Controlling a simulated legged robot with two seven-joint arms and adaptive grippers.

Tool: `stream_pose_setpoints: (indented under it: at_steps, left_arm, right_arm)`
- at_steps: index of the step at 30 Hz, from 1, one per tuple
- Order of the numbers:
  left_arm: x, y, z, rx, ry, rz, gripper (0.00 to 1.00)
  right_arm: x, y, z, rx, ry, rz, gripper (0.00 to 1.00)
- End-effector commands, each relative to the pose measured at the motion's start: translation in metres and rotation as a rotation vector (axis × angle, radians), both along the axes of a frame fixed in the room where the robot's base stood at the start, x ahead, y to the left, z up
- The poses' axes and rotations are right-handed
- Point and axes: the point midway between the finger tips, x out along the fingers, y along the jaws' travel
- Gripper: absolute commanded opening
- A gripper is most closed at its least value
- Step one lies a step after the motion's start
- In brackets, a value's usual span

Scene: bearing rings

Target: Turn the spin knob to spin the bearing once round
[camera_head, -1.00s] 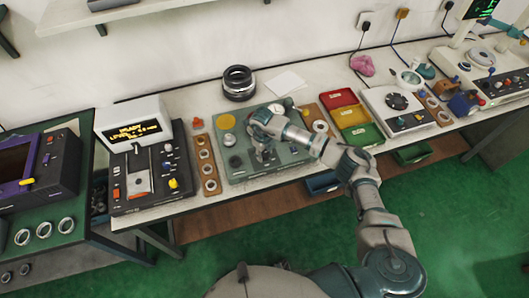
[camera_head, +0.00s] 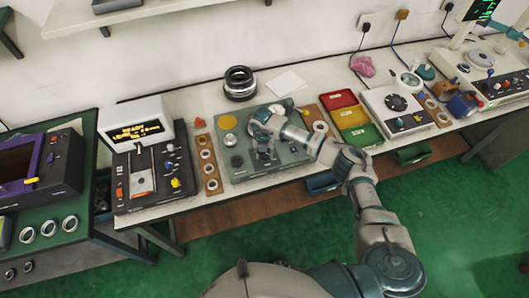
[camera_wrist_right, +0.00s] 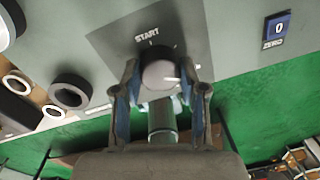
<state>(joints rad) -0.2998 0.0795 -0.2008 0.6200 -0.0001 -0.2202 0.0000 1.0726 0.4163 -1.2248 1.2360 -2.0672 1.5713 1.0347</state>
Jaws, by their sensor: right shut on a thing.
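A round grey knob (camera_wrist_right: 160,76) with a white mark sits below the word START on a grey panel in the right wrist view. My right gripper (camera_wrist_right: 159,84) is shut on this knob, one finger on each side. In the head view my right gripper (camera_head: 264,156) reaches down over the grey-green bearing station (camera_head: 240,176), and my arm hides part of it. A dark ring (camera_wrist_right: 70,92) shows left of the knob in the wrist view. I cannot tell from the frames which part is the bearing that spins. My left gripper is not in view.
A wooden strip with rings (camera_head: 207,165) and a dark console (camera_head: 150,178) stand left of the station. A stack of dark rings (camera_head: 239,84) stands behind it. Red, yellow and green bins (camera_head: 352,118) and a device with a dial (camera_head: 397,108) stand to the right.

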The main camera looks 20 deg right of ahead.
Motion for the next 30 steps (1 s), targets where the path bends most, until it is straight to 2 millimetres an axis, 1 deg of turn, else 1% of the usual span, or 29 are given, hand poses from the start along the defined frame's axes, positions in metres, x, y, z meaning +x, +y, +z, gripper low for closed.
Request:
stream_pose_setpoints:
  at_steps: [1,6,20,21,23,24,30]
  left_arm:
    - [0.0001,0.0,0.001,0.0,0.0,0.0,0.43]
    - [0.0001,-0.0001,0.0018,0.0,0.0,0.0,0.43]
    - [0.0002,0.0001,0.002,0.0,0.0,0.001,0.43]
    - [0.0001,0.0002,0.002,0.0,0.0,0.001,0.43]
    - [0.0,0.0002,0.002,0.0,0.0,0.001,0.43]
    - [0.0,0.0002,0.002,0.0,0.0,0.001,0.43]
    - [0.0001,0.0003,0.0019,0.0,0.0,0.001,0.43]
  right_arm:
    - [0.0039,-0.0008,0.0036,0.001,-0.013,-0.018,0.07]
    - [0.0042,-0.0009,0.0036,0.001,-0.013,-0.052,0.07]
    - [0.0048,-0.001,0.004,0.001,-0.015,-0.063,0.07]
    - [0.0049,-0.0011,0.004,0.0,-0.016,-0.062,0.49]
    - [0.0043,-0.001,0.0036,0.001,-0.014,-0.062,0.64]
    - [0.0038,-0.0009,0.0032,0.001,-0.012,-0.062,0.67]
    - [0.0015,-0.0005,0.0022,0.001,-0.007,-0.061,0.67]
